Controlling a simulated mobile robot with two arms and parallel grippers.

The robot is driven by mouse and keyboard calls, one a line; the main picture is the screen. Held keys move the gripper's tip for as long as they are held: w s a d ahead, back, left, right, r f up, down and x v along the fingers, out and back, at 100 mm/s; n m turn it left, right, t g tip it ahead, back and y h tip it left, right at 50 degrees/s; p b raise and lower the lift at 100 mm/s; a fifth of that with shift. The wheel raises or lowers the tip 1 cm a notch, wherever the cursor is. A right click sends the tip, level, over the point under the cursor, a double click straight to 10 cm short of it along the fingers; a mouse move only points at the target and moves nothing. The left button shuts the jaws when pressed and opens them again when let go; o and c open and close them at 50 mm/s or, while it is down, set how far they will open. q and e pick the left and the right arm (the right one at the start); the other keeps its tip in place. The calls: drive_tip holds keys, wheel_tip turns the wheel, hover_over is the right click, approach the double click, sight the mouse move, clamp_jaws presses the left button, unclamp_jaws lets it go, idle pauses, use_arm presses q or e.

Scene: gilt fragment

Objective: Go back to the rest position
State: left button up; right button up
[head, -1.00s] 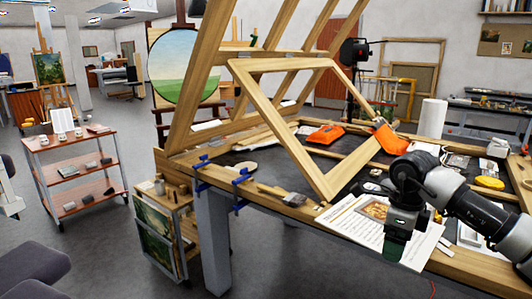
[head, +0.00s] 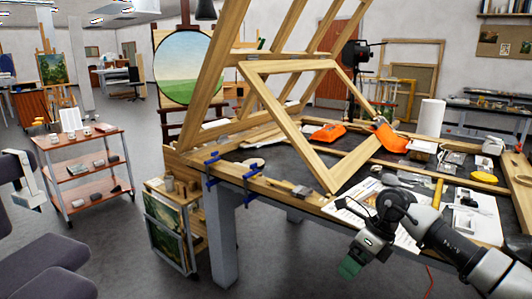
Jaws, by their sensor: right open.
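My right gripper (head: 352,268) has a dark body and green fingertips. Its arm comes in from the lower right. The gripper hangs just in front of the table's front edge and points down and to the left. It is open, and nothing shows between its fingers. The printed sheet (head: 345,213) on the table lies behind it, partly covered by my arm. My left gripper is not in view.
A trolley (head: 88,172) and a grey chair (head: 40,240) stand left. Floor between them is clear.

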drive_tip(key=w+a+f+m+t+y+p, duration=0.1)
drive_tip(key=a+f+m+t+y, duration=0.25)
drive_tip(key=f+m+y, duration=0.2)
drive_tip(key=w+a+f+m+t+y+p, duration=0.1)
drive_tip(key=a+f+m+t+y, duration=0.1)
drive_tip(key=a+f+m+y, duration=0.35)
drive_tip(key=s+d+f+m+t+h+p, duration=0.1)
drive_tip(key=s+d+f+m+t+h, duration=0.15)
drive_tip(key=f+m, duration=0.45)
drive_tip(key=s+d+f+m+t+h, duration=0.2)
drive_tip(key=s+d+f+m+h, duration=0.15)
drive_tip(key=f+m, duration=0.4)
drive_tip(key=s+d+f+m+t+h+p, duration=0.1)
drive_tip(key=s+d+f+m+t+h, duration=0.25)
drive_tip(key=f, duration=0.55)
drive_tip(key=s+d+f+m+g+h, duration=0.25)
drive_tip(key=s+f+m, duration=0.25)
drive_tip(key=s+f, duration=0.4)
drive_tip(key=s+d+f+m+g+h, duration=0.1)
drive_tip(key=s+f+m+g+h, duration=0.25)
drive_tip(key=s+f, duration=0.45)
drive_tip(key=s+f+m+g, duration=0.1)
drive_tip(key=s+m+g, duration=0.1)
drive_tip(key=s, duration=1.1)
drive_tip(key=s+f+m+g+p, duration=0.1)
drive_tip(key=s+f+m+g, duration=0.1)
drive_tip(key=s, duration=1.1)
drive_tip(key=shift+a+f+m+g+h, duration=0.25)
drive_tip(key=shift+m+g+h, duration=0.2)
drive_tip(key=shift+m+g, duration=0.4)
